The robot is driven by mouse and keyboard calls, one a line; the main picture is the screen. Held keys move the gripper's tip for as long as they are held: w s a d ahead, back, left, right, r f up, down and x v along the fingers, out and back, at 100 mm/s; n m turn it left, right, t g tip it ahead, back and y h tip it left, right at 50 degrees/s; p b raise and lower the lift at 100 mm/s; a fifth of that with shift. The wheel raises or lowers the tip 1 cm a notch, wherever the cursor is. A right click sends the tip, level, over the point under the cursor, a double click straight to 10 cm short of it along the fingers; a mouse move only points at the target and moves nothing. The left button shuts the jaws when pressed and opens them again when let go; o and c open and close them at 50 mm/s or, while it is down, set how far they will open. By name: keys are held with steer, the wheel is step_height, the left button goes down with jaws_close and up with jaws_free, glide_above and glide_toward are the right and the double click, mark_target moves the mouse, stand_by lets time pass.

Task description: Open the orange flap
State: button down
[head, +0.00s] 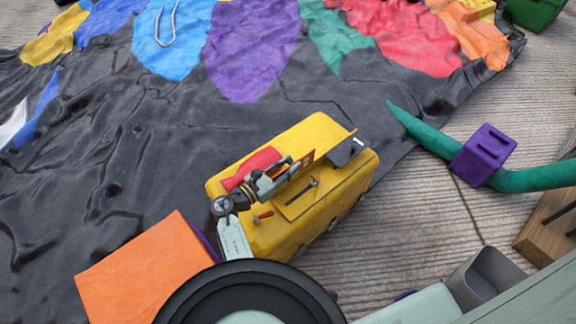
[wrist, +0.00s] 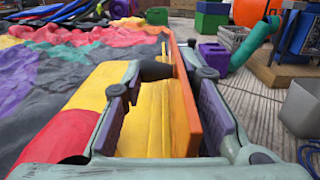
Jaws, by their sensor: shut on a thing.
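A yellow box-like block (head: 325,130) lies on the black sheet's edge, with a red patch (head: 250,168) on its top. The orange flap (wrist: 184,105) stands upright, seen nearly edge-on, between my fingers in the wrist view. In the head view only a small orange piece of it (head: 308,158) shows beside my gripper (head: 284,180). Yellow surface shows between the flap and the left finger. The flap's lower edge is hidden.
A black plate (head: 348,147) and small tools (head: 302,191) lie on the yellow block. A big orange block (head: 145,268) is at lower left. A green tube (head: 430,135) with a purple block (head: 483,155) and a grey bin (head: 488,275) stand right.

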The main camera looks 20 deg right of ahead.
steer(key=shift+w+a+r+n+p, duration=0.15)
steer(key=shift+w+n+p, duration=0.2)
steer(key=shift+n+p, duration=0.65)
steer(key=shift+w+f+n+p, duration=0.25)
steer(key=shift+f+n+p, duration=0.15)
steer(key=shift+p, duration=0.15)
steer(key=c, duration=1.4)
jaws_free()
steer(key=shift+o, duration=0.2)
steer(key=shift+a, duration=0.1)
